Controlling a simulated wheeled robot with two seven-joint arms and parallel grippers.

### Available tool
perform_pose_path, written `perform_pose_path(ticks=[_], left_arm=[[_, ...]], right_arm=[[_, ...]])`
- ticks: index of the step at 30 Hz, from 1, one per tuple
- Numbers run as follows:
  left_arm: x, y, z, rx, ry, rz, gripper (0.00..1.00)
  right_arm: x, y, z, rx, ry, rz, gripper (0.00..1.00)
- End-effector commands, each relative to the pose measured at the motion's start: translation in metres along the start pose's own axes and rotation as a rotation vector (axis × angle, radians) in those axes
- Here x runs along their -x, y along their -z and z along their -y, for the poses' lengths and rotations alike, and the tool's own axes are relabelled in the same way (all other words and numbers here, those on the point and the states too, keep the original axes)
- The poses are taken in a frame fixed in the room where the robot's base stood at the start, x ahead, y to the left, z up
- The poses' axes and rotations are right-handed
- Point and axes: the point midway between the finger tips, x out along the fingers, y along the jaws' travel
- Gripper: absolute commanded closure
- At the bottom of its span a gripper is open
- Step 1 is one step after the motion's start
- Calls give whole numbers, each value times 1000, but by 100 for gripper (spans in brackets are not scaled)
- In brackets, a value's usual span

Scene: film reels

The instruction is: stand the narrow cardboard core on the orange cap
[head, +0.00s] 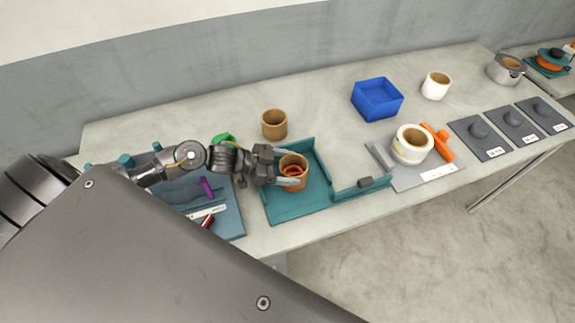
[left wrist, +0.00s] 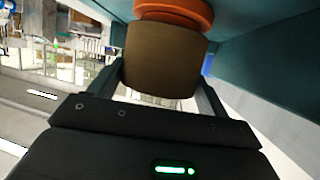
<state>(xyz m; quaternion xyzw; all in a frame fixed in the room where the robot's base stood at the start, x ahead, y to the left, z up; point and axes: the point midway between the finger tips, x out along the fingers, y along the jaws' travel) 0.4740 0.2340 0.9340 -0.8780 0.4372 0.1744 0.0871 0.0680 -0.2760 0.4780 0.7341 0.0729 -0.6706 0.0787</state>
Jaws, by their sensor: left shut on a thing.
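My left gripper (head: 288,171) is shut on a brown cardboard core (head: 293,159), with a finger on either side of it, over the teal tray. The same core (left wrist: 165,60) fills the space between the fingers in the left wrist view. The orange cap (left wrist: 175,12) shows against the core's far end there; I cannot tell whether they touch or how far the core is seated. Orange also shows in and around the core in the head view. A second brown cardboard core (head: 274,124) stands upright behind the tray. My right gripper is not in view.
The teal tray (head: 322,205) has raised walls close to the gripper. A blue box (head: 377,99), a white roll (head: 411,144) on a grey stand, an orange bar (head: 438,142) and a white cup-like core (head: 436,86) stand to the right. The bench between is clear.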

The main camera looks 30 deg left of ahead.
Motion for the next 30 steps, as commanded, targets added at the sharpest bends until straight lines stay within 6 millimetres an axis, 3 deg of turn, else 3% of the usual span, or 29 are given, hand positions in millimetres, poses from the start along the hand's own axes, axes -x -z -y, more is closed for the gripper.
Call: perform_pose_path(ticks=[30], left_arm=[[0, -1, 0, 1, 0, 0, 44]], right_arm=[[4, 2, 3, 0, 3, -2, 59]])
